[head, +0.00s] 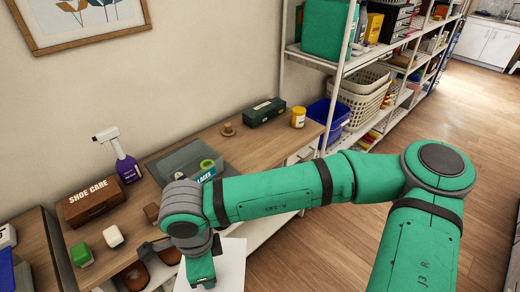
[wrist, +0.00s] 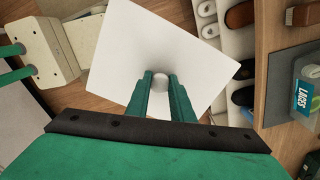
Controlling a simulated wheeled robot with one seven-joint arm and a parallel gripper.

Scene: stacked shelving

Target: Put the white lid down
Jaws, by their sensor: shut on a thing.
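The white lid (wrist: 125,50) is a flat square panel with a small round knob (wrist: 161,82) in its middle. My gripper (wrist: 160,80) is shut on the knob, one green finger on each side. In the head view, the lid (head: 232,262) shows below my gripper (head: 201,272), in front of the wooden bench. It hangs over the floor beside the bench's front edge; I cannot tell its exact height. My fingers and wrist hide part of it.
Shoes (wrist: 240,15) sit on a lower shelf. Wooden floor (head: 320,240) is open at right.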

